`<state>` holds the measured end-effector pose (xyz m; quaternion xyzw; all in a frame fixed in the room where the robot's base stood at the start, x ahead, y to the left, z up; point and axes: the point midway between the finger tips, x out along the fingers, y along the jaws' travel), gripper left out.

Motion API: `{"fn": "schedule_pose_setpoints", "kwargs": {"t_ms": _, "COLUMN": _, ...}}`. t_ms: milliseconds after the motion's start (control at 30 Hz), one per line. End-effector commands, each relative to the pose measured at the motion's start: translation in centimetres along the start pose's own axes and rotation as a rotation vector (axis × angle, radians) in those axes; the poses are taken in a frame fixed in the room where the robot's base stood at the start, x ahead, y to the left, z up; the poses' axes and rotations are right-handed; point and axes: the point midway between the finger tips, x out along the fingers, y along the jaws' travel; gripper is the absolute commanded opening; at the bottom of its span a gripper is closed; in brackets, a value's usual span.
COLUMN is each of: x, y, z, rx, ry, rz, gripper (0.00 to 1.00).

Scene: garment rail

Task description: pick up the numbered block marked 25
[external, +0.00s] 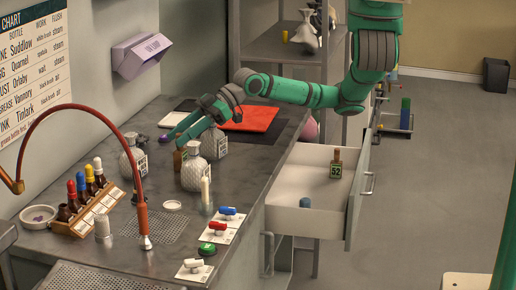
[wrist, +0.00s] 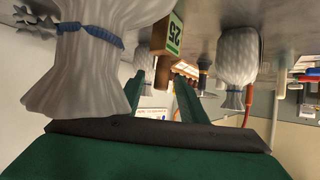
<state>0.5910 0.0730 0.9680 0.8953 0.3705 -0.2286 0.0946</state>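The block marked 25 (wrist: 165,45) shows in the wrist view as a brown block with a green-edged number label. It is just beyond and between my gripper's fingertips (wrist: 163,82). Whether a finger touches the block cannot be told.
A block marked 52 (external: 336,163) stands in the open drawer (external: 298,187). A red hose (external: 72,109) arches over the counter, near a rack of dropper bottles (external: 88,208).

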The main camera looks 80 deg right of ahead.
Motion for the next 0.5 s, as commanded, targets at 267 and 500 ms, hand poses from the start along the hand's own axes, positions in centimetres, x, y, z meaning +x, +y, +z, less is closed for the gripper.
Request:
{"fn": "schedule_pose_setpoints", "kwargs": {"t_ms": 267, "x": 3.7, "y": -0.3, "z": 0.4, "rx": 0.001, "ry": -0.001, "rz": -0.003, "gripper": 0.39}}
{"fn": "schedule_pose_setpoints", "kwargs": {"t_ms": 500, "x": 5.0, "y": -0.2, "z": 0.4, "rx": 0.001, "ry": 0.0, "rz": 0.0, "gripper": 0.39}}
